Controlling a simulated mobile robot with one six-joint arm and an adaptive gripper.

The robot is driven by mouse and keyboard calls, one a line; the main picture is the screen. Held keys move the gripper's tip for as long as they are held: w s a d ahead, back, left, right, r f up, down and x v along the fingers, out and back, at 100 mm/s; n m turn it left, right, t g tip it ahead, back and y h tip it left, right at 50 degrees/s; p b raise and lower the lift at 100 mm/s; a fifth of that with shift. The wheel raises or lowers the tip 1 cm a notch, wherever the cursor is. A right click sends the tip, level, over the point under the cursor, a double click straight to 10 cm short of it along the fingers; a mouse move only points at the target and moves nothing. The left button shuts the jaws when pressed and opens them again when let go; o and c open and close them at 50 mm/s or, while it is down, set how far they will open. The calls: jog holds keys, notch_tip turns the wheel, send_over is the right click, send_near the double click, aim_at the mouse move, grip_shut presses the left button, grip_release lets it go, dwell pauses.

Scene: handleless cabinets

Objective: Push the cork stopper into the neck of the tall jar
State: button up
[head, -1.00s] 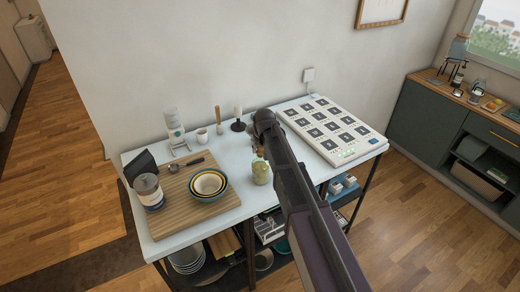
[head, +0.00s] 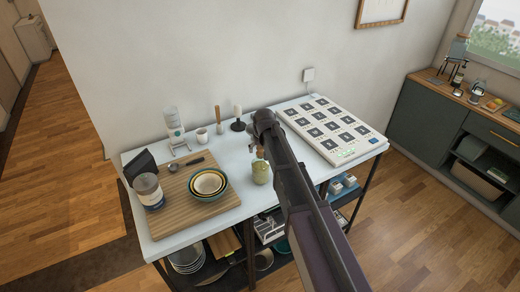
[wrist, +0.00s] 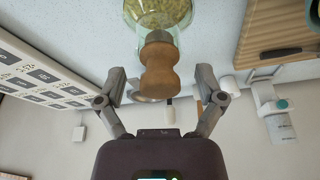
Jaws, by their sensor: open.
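The tall jar (head: 261,173) is clear glass with greenish-yellow contents and stands upright on the pale tabletop; its lower part shows at the top of the wrist view (wrist: 165,12). The brown, waisted cork stopper (wrist: 158,72) is at the jar's mouth, its narrow end at the glass neck and most of it outside. How deep it sits I cannot tell. My gripper (wrist: 161,78) is open, with one finger on each side of the stopper and a gap to both. In the head view my arm partly hides the gripper and stopper.
A cutting board (head: 177,215) with stacked bowls (head: 208,184) and a canister (head: 148,191) lies to the left. A candle holder (head: 238,126) stands behind the jar. A white marker panel (head: 333,130) lies to the right. Bare tabletop surrounds the jar's front left.

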jog(key=shift+r+p, duration=4.65)
jog(key=shift+r, duration=0.1)
jog(key=s+d+f+m+g+b, duration=0.1)
jog(key=s+d+f+b, duration=0.3)
jog(key=s+d, duration=0.3)
jog(key=s+d+f+m+g+b, duration=0.1)
jog(key=s+d+f+b, duration=0.3)
jog(key=s+d, duration=0.4)
jog(key=s+d+f+m+g+h+b, duration=0.1)
jog(key=s+d+f+b, duration=0.3)
jog(key=s+d, duration=0.4)
jog(key=s+f, duration=0.1)
jog(key=s, duration=0.2)
jog(key=shift+s+d+f+m+b, duration=0.2)
jog(key=shift+m+b, duration=0.1)
jog(key=shift+m, duration=0.1)
jog(key=shift+w, duration=0.1)
jog(key=c, duration=0.4)
jog(key=shift+c, duration=0.2)
